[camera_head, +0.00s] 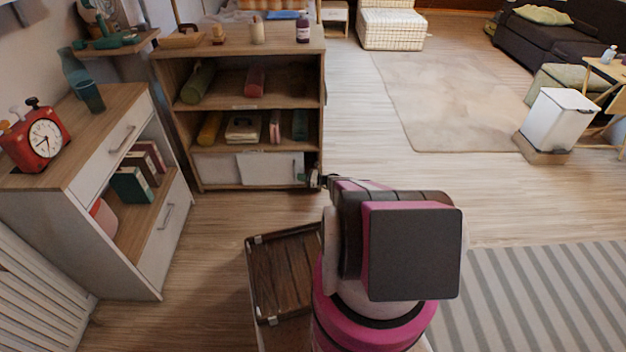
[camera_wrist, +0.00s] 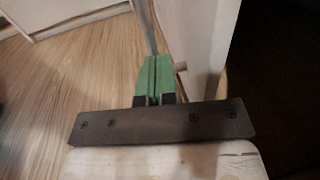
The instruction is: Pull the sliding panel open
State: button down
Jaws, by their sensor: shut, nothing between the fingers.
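The wooden shelf unit has white panels across its lowest compartment in the head view: a right-hand panel (camera_head: 268,168) and a left-hand panel (camera_head: 214,168), which seem to overlap. My gripper (camera_head: 316,180) is low at the unit's front right corner, mostly hidden behind my own arm. In the wrist view, the green fingers (camera_wrist: 153,75) are shut together with nothing between them. A pale upright board (camera_wrist: 190,35) stands just right of the fingertips, with a small round peg or knob (camera_wrist: 182,68) close beside them. I cannot tell whether the fingers touch it.
A dark wooden crate (camera_head: 285,270) stands on the floor left of my arm. A white cabinet (camera_head: 165,235) with a red clock (camera_head: 38,138) on top is at the left. Open wooden floor lies between cabinet and shelf unit. A white bin (camera_head: 557,120) stands far right.

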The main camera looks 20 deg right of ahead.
aim_at(271, 171)
jog(key=s+a+x, duration=0.1)
jog(key=s+x, duration=0.1)
jog(key=x, duration=0.8)
jog(key=s+a+x, duration=0.1)
jog(key=s+x, duration=0.1)
jog(key=x, duration=0.9)
jog(key=shift+a+f, duration=0.15)
jog(key=shift+a, duration=0.05)
